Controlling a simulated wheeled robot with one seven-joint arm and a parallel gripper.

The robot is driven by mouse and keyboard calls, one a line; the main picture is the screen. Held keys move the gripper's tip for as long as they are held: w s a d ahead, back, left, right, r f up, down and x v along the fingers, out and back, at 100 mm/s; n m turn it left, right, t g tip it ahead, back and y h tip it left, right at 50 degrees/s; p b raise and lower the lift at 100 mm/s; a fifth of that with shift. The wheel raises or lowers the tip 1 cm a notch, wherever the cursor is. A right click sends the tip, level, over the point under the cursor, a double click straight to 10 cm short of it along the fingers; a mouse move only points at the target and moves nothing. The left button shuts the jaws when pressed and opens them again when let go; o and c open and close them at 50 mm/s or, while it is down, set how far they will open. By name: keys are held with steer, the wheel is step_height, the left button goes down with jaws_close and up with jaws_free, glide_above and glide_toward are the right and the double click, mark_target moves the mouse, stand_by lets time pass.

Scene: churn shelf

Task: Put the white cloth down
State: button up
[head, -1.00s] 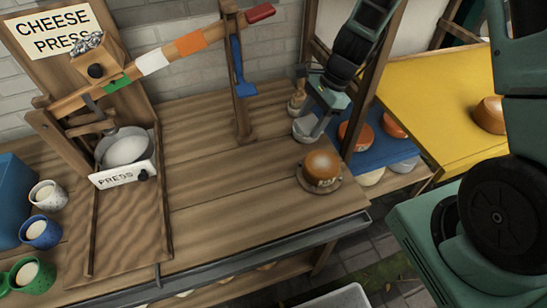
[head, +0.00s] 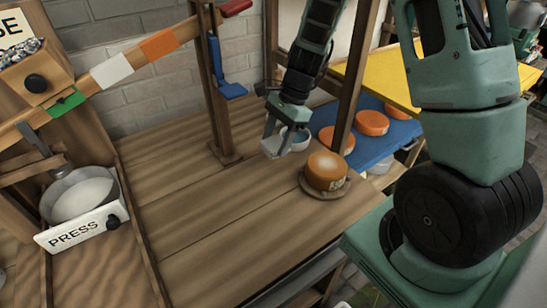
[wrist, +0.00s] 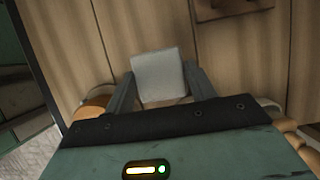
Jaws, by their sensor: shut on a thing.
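My gripper (head: 279,137) is shut on the white cloth (head: 272,148), a small pale square held between its fingertips. In the wrist view the cloth (wrist: 158,74) juts out flat past the two grey fingers, with wood planks behind it. The head view shows the cloth over the wooden counter (head: 225,195), to the left of a cheese. I cannot tell whether the cloth touches the counter.
An orange-brown cheese (head: 327,170) sits on a round board near the counter's right end. A pale bowl (head: 299,138) stands just behind the gripper. A wooden post (head: 217,100) rises to the left. The press pot (head: 84,197) stands far left. The middle counter is clear.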

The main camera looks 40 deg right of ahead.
mark_target(276, 163)
steer(key=shift+f, duration=2.55)
steer(key=shift+f+b, duration=0.2)
steer(key=shift+b, duration=0.1)
steer(key=o, duration=1)
steer(key=shift+r, duration=0.1)
steer(key=p+v, duration=0.1)
steer(key=v, duration=1.1)
steer(key=shift+r, duration=0.15)
